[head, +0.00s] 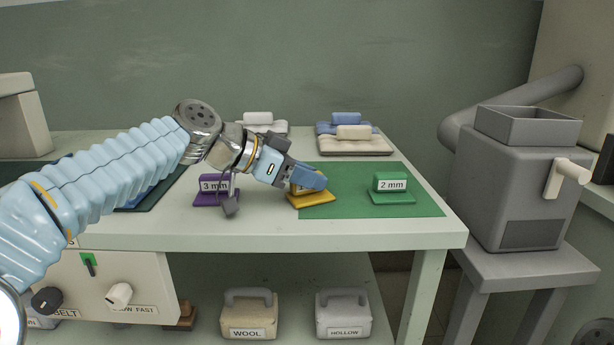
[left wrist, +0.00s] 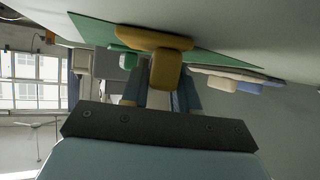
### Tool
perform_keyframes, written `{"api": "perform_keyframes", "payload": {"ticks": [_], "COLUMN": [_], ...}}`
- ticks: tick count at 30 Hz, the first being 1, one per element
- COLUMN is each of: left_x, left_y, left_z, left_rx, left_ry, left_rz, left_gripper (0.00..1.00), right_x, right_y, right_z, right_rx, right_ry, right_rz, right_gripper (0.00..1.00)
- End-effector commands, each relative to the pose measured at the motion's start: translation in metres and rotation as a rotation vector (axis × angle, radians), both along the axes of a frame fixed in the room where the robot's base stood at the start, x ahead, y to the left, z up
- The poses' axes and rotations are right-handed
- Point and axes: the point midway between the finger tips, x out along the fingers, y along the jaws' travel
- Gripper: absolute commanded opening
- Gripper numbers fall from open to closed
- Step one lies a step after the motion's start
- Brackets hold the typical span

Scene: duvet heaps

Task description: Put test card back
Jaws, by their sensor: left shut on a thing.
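My left gripper (head: 308,180) is shut on the upright grip of a yellow test card (head: 312,199), whose flat base is at the left edge of the green mat (head: 345,207). I cannot tell whether the base touches the surface. The left wrist view shows the yellow card (left wrist: 155,39) upside down, its grip between my left gripper's fingers (left wrist: 163,98). Any label on it is hidden. A purple card marked "3 mm" (head: 213,186) stands left of the mat. A green card marked "2 mm" (head: 392,185) stands on the mat. My right gripper is out of view.
Folded pads with rolls (head: 355,147) lie at the table's back. A grey machine with a hopper (head: 515,180) stands on a stand at right. Boxes marked "WOOL" (head: 250,315) and "HOLLOW" (head: 342,314) sit below the table. The mat's middle is clear.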

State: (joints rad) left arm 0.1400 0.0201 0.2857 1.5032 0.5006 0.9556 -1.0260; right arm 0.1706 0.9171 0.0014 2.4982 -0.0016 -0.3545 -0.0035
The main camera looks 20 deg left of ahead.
Motion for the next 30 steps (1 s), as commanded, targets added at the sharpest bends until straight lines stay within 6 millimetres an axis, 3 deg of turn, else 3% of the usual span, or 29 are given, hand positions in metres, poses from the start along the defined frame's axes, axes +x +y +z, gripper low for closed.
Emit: {"api": "perform_keyframes", "payload": {"ticks": [1,2,6,18,30], "left_x": [0.0,0.0,0.0,-0.001,-0.049], "left_y": [0.0,0.0,0.0,0.002,0.062], "left_z": [-0.004,-0.002,-0.002,0.005,0.046], "left_rx": [0.0,0.0,0.0,0.001,0.0], "left_ry": [0.0,0.0,0.0,-0.001,-0.002], "left_rz": [0.0,0.0,0.0,0.002,0.003], "left_gripper": [0.0,0.32,0.54,0.55,0.55], "right_x": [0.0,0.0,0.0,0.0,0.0], "right_y": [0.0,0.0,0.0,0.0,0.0], "right_z": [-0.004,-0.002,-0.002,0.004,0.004], "right_rx": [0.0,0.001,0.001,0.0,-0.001], "right_ry": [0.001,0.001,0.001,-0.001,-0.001], "right_rz": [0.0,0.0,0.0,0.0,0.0], "right_gripper": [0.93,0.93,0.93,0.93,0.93]}}
